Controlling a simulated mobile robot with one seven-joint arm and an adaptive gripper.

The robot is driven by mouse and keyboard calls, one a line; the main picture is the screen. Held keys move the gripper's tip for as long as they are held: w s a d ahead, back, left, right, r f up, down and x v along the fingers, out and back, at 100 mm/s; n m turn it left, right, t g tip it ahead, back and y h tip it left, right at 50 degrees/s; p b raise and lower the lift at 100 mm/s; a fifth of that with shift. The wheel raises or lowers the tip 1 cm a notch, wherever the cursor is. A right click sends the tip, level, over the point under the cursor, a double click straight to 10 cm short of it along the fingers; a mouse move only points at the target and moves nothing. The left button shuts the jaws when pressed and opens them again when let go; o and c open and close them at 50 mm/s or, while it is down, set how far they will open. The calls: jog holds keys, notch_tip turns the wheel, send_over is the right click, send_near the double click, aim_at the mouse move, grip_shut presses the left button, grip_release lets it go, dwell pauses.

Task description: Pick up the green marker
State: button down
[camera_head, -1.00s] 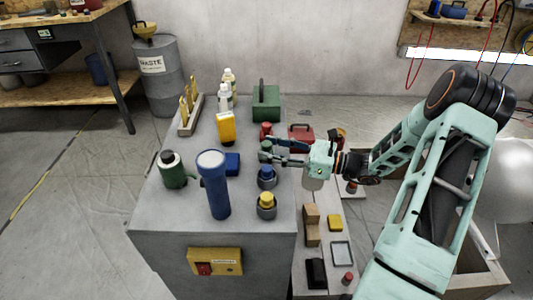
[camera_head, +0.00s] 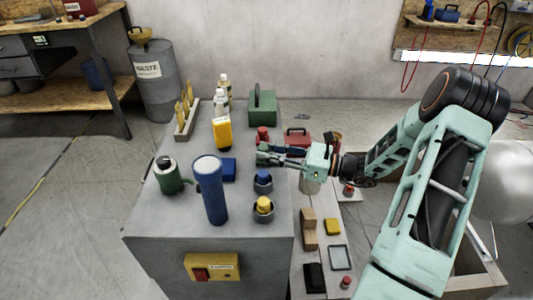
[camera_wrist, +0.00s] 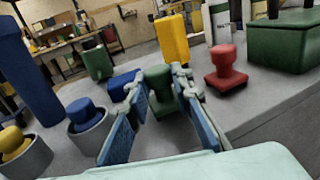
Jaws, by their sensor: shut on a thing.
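The green marker (camera_wrist: 160,88), a knobbed green piece, stands between the fingers of my gripper (camera_wrist: 156,82) in the wrist view. My gripper is shut on it, with a blue-grey finger on each side. Its lower part shows between the fingers, close to the grey top. In the head view my gripper (camera_head: 268,154) reaches in from the right over the right side of the grey cabinet (camera_head: 150,215), and its fingers partly hide the marker.
A red knobbed piece (camera_wrist: 227,68) stands close by on the right in the wrist view. A blue knob (camera_wrist: 85,115) and a yellow knob (camera_wrist: 14,142) sit in grey cups on the left. A blue flashlight (camera_head: 211,190), yellow bottle (camera_head: 222,132) and green box (camera_head: 262,108) share the top.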

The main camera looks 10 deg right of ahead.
jog(key=shift+r, duration=0.55)
jog(key=s+a+r+p, duration=0.3)
jog(key=s+r+p, duration=0.3)
jog(key=s+r, duration=0.7)
jog(key=w+d+r+m+t+h+p, duration=0.1)
jog(key=w+r+m+t+h+p, duration=0.2)
jog(key=p, duration=0.9)
jog(key=w+d+r+m+t+h+p, duration=0.1)
jog(key=w+r+m+t+h+p, duration=0.2)
jog(key=r+p, duration=0.6)
jog(key=w+t+h+p, duration=0.1)
jog(key=w+p, duration=0.1)
jog(key=p, duration=0.1)
jog(key=shift+r, duration=0.3)
